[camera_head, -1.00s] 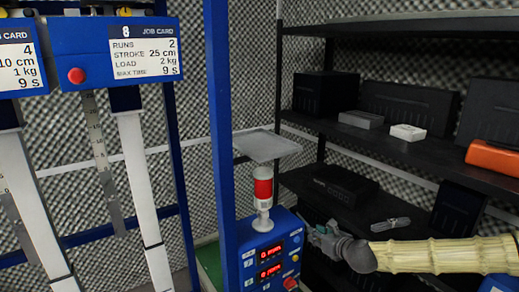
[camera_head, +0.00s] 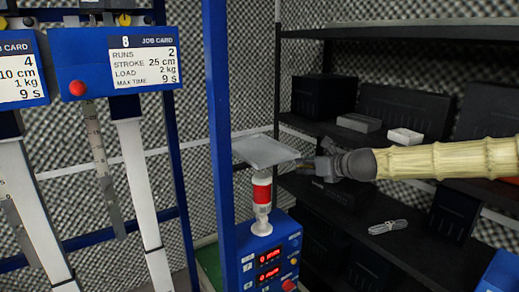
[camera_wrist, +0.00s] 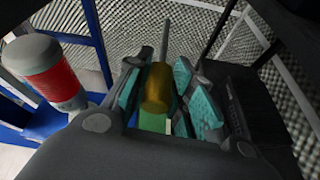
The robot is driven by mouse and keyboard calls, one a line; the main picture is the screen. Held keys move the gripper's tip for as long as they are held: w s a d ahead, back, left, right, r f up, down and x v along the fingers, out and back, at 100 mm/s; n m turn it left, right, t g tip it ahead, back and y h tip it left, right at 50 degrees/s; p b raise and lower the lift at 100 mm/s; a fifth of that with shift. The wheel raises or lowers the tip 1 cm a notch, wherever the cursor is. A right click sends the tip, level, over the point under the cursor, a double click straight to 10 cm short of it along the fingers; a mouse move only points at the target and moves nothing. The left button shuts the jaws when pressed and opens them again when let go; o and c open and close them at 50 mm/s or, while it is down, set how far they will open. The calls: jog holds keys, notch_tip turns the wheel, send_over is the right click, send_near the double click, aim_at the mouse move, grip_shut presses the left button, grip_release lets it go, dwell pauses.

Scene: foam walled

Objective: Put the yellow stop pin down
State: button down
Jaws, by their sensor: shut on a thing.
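My gripper (camera_head: 318,166) is level with the grey tray (camera_head: 268,150) and just right of it in the head view. In the wrist view my gripper (camera_wrist: 158,98) is shut on the yellow stop pin (camera_wrist: 158,88), which sits between its teal pads. A thin grey rod sticks out beyond the pin's yellow part. In the head view the pin cannot be made out. The tray is a flat, shallow plate above the red and white lamp (camera_head: 262,190).
The lamp stands on a blue control box (camera_head: 270,258) with red displays, below and left of my gripper. A blue post (camera_head: 220,140) rises left of the tray. Dark shelves (camera_head: 390,145) with boxes stand behind and right. A coiled cable (camera_head: 388,227) lies on the lower shelf.

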jog(key=a+r, duration=0.3)
jog(key=r, duration=0.9)
jog(key=s+a+r, duration=1)
jog(key=a, duration=0.1)
jog(key=shift+y, duration=0.3)
notch_tip(320, 180, down, 6)
jog(key=shift+d+r+p, duration=0.15)
jog(key=shift+r+p, duration=0.05)
jog(key=shift+p, duration=0.95)
jog(key=shift+f, duration=0.55)
notch_tip(320, 180, down, 3)
jog(key=shift+w+f+p, duration=0.1)
jog(key=shift+f+p, duration=0.05)
jog(key=shift+p, duration=0.7)
jog(key=shift+f, duration=0.15)
jog(key=shift+f, duration=0.1)
